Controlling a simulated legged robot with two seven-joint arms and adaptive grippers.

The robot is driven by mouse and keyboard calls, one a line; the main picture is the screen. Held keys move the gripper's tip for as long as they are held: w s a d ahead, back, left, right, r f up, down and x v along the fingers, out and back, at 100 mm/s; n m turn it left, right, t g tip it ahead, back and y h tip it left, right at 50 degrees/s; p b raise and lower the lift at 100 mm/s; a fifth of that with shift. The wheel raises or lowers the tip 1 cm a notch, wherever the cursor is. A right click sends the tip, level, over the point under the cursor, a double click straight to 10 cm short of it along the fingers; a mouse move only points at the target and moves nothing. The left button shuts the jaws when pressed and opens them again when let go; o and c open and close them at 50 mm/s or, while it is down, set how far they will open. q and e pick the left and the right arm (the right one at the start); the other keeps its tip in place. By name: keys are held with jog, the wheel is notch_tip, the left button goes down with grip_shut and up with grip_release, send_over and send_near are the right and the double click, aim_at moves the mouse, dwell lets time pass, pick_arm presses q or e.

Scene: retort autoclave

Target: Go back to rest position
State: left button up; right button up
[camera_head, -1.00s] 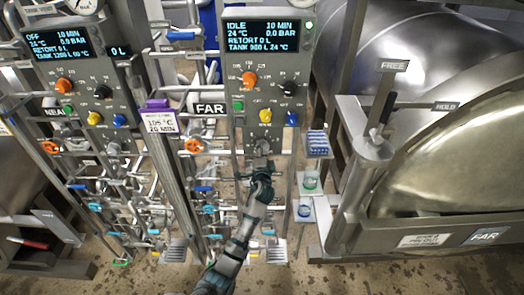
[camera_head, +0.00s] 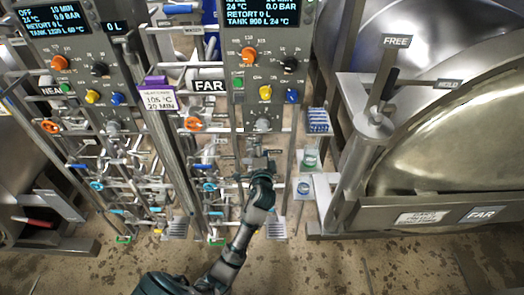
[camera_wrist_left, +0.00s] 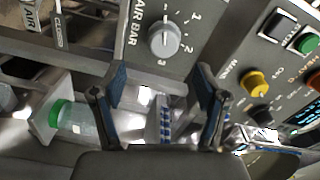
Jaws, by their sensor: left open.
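My left gripper (camera_head: 258,163) is in front of the far control panel (camera_head: 229,82), just below its grey bottom knob (camera_head: 263,125). In the left wrist view its two fingers stand apart with nothing between them (camera_wrist_left: 160,82). The grey air knob (camera_wrist_left: 163,40) lies beyond the fingertips there, apart from them. My left arm comes up from the bottom of the head view. My right gripper is not in view.
Pipes and valves with blue handles (camera_head: 208,188) crowd the space left of my arm. A blue rack (camera_head: 318,121) and a green-topped jar (camera_head: 310,158) stand to the right. The far retort (camera_head: 455,150) is farther right. The floor (camera_head: 330,265) in front is clear.

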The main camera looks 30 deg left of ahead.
pick_arm(q)
jog(key=shift+v, duration=0.85)
